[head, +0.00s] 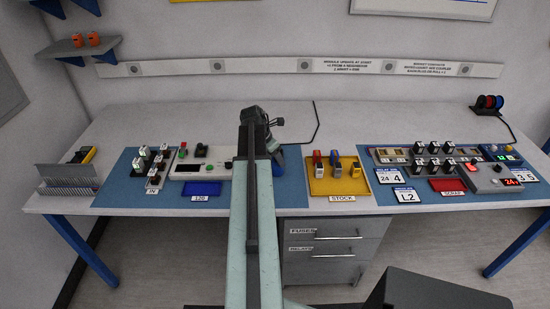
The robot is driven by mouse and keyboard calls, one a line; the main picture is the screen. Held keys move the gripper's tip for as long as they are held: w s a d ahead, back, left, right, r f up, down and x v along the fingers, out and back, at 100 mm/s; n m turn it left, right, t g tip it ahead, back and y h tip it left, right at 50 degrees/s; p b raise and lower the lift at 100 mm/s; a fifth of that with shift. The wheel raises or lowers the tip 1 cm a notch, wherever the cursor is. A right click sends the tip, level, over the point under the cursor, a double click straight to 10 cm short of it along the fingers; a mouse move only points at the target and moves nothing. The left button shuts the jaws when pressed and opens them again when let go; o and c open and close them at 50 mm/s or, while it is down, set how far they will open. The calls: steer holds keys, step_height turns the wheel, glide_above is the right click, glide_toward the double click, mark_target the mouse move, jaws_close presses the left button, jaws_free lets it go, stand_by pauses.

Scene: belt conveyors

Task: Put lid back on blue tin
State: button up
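I cannot make out a lid anywhere.
Left of my arm are a blue tray (201,189), a grey-white device (205,166) and a card rack (68,180). Right are a yellow stock tray (338,187), a red scrap tray (447,185) and a module rack (420,157).

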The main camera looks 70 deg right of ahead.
stand_by(0.3)
steer(key=o, duration=1.8)
steer(key=shift+c, duration=0.2)
steer(key=shift+r, duration=0.1)
step_height(320, 180, up, 7)
steer(key=p, duration=0.7)
jaws_close()
